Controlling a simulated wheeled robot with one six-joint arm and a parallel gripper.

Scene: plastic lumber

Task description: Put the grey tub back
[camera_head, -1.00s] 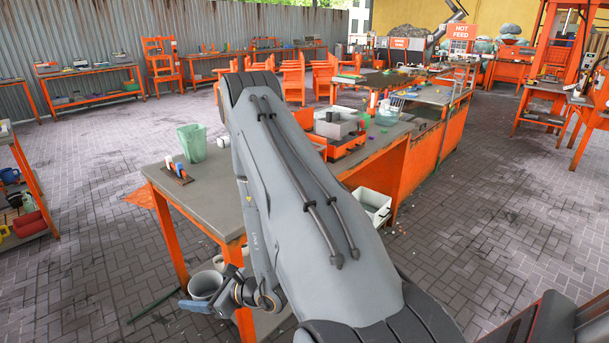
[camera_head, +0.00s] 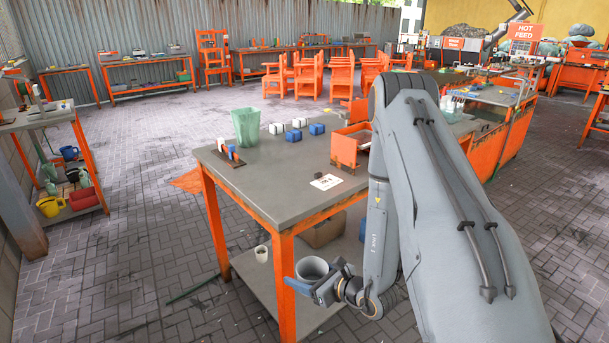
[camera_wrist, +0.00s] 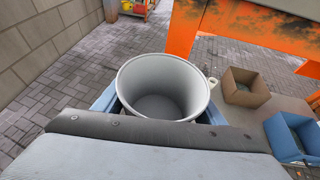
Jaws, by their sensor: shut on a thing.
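The grey tub (camera_head: 311,268) is a round, open-topped, empty container. It is at the low front of the workbench, near the lower shelf (camera_head: 262,288). My gripper (camera_head: 318,288) is shut on the tub, with its blue fingers at the tub's sides. In the wrist view the tub (camera_wrist: 163,90) sits upright between the blue fingers, and its inside is empty. I cannot tell whether its base touches the shelf.
A cardboard box (camera_wrist: 246,88) and a blue bin (camera_wrist: 293,138) stand on the lower shelf, with a small white cup (camera_head: 261,253) near the front. An orange table leg (camera_head: 285,290) is close to my gripper. The bench top (camera_head: 270,195) holds a green bin (camera_head: 246,127) and several small blocks.

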